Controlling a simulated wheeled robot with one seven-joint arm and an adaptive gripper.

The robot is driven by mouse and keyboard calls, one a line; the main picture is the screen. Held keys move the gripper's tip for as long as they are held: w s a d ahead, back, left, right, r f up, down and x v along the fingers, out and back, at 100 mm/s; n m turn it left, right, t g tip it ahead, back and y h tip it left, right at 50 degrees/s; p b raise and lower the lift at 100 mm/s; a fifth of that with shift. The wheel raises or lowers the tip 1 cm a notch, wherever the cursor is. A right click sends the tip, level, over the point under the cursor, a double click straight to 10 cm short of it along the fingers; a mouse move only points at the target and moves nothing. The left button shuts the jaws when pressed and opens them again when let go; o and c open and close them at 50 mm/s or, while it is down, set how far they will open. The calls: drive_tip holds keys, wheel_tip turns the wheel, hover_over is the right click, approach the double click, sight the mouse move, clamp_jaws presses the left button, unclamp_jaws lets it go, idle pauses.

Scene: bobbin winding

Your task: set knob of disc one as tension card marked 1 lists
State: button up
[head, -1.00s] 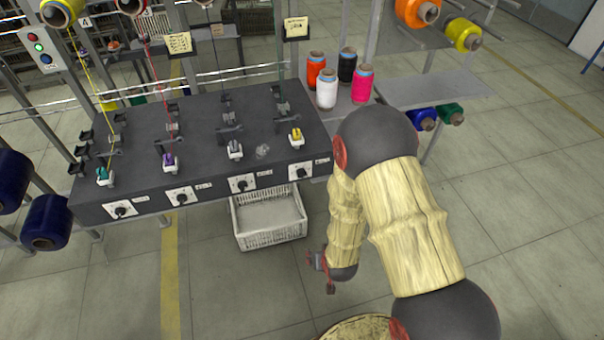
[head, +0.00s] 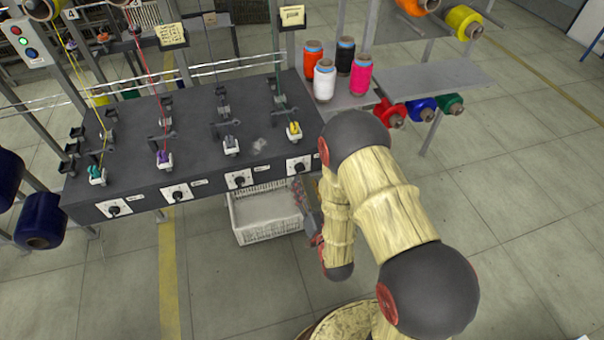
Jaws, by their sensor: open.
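A dark winding bench (head: 140,135) carries a row of dial knobs along its front face: a leftmost knob (head: 114,209), a second knob (head: 180,193), a third knob (head: 239,181) and a rightmost knob (head: 299,165). The small labels beside them are too small to read, so I cannot tell which is disc one. Yellowish cards hang behind the bench, a left card (head: 172,34) and a right card (head: 292,16); their writing is unreadable. My gripper (head: 303,193) is open, just below the rightmost knob in the picture, partly hidden by my arm. No contact with the knob is visible.
A white crate (head: 262,234) stands under the bench, beside my gripper. Orange, black, white and pink thread cones (head: 325,82) stand on a shelf right of the bench. A button panel (head: 27,43) is at upper left. The floor in front is clear.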

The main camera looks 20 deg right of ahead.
sight(301, 171)
drive_tip(key=w+b, duration=0.1)
drive_tip(key=w, duration=0.4)
drive_tip(key=shift+w, duration=0.35)
drive_tip(key=shift+c, duration=1.3)
drive_tip(key=c, duration=0.7)
clamp_jaws()
